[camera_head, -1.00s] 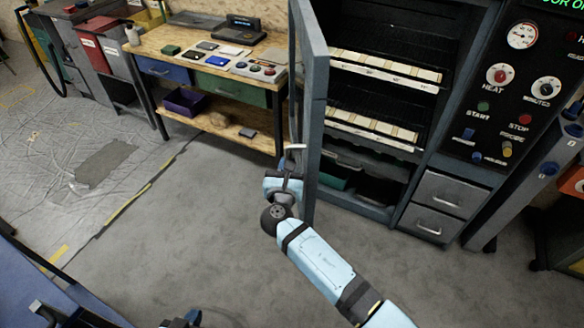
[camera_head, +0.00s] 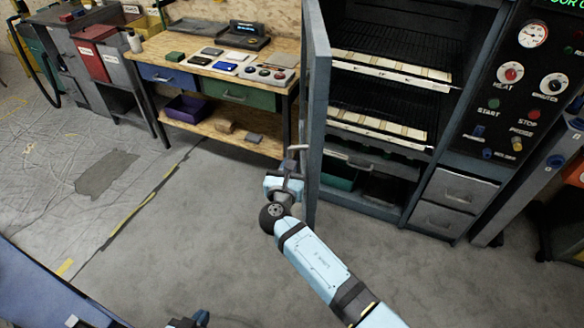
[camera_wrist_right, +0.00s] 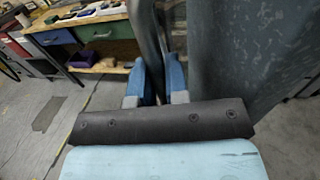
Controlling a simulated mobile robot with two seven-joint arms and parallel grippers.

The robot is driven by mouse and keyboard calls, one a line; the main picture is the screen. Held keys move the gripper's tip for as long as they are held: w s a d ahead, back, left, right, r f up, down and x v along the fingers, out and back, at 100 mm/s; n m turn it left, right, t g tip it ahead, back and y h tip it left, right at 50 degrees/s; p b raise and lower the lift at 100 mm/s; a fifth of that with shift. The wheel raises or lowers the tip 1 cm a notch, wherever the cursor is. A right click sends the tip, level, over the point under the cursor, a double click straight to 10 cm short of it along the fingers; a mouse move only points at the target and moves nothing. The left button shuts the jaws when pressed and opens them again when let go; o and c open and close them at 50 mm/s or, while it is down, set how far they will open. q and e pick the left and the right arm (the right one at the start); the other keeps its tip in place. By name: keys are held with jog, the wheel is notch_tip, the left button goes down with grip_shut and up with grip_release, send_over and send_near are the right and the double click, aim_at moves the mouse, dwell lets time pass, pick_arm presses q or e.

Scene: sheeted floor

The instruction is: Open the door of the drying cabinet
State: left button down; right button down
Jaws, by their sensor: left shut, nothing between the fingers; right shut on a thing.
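The drying cabinet (camera_head: 392,150) stands at the right of the head view. Its grey-blue door (camera_head: 317,100) stands open, seen nearly edge-on, so the shelves inside show. The door also fills the right of the wrist view (camera_wrist_right: 240,50). My right gripper (camera_head: 288,165) is at the door's outer side, shut on the upright handle (camera_wrist_right: 148,40). In the wrist view, its blue fingers (camera_wrist_right: 156,84) sit either side of the handle. My left gripper (camera_head: 190,320) is shut and empty at the bottom edge of the head view, mostly cut off and away from the door.
A wooden workbench (camera_head: 190,50) with drawers stands left of the door, its right end close behind it. A control panel (camera_head: 510,90) and small drawers (camera_head: 450,205) are at the cabinet's right. The grey floor (camera_head: 180,230) in front is clear.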

jog(key=shift+a+r, duration=0.1)
jog(key=shift+a, duration=0.05)
dwell(0.4)
jog(key=c, duration=1.1)
grip_release()
jog(key=shift+c, duration=0.2)
